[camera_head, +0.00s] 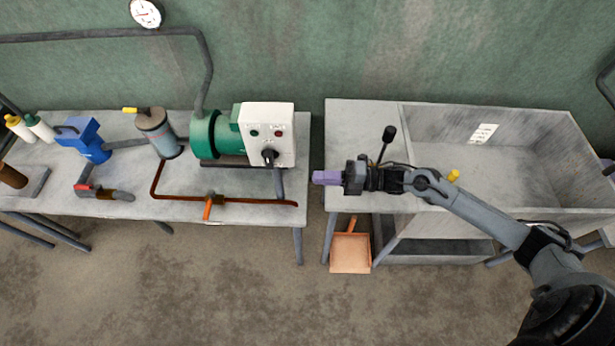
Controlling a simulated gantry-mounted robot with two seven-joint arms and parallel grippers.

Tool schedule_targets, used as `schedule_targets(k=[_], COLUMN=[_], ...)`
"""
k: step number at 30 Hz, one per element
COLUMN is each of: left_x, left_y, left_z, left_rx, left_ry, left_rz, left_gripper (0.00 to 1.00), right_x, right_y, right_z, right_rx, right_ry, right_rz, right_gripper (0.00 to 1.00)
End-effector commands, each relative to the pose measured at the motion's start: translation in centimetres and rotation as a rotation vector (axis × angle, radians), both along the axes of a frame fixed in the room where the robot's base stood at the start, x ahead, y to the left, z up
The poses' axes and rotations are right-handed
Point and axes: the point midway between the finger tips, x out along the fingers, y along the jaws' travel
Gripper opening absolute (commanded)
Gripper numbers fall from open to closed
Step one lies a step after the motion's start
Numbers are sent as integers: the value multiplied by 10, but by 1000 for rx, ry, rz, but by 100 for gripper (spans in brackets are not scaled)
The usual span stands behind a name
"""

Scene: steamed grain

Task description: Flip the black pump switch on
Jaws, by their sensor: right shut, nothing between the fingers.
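The black pump switch (269,155) is a rotary knob low on the front of a white control box (266,118). The box also carries a green and a red button and stands beside the green pump (206,135) on the left table. My right gripper (318,177) is shut and empty. Its purple-grey fingertips point left, to the right of the switch and a little lower in the picture, apart from it. My left gripper is not in view.
A copper-brown pipe with an orange valve handle (208,208) runs along the table's front. A grey sink bench (361,125) stands on the right, with a gap between it and the left table (130,205). An orange dustpan (350,252) is below.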

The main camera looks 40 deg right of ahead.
Motion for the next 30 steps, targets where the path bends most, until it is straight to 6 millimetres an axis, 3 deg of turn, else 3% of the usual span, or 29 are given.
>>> schedule_targets(k=[1,7,24,30], left_x=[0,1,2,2], left_y=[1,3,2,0], left_z=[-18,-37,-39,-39], left_rx=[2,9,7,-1], left_ry=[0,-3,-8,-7], left_rz=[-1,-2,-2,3], left_gripper=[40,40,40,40], right_x=[7,23,29,37], right_y=[-8,-21,-21,-11], right_z=[-9,-2,3,4], right_rx=[-25,-70,-73,-70], right_ry=[-16,-66,-86,-87], right_rz=[-1,1,-1,-2], right_gripper=[0,0,0,0])
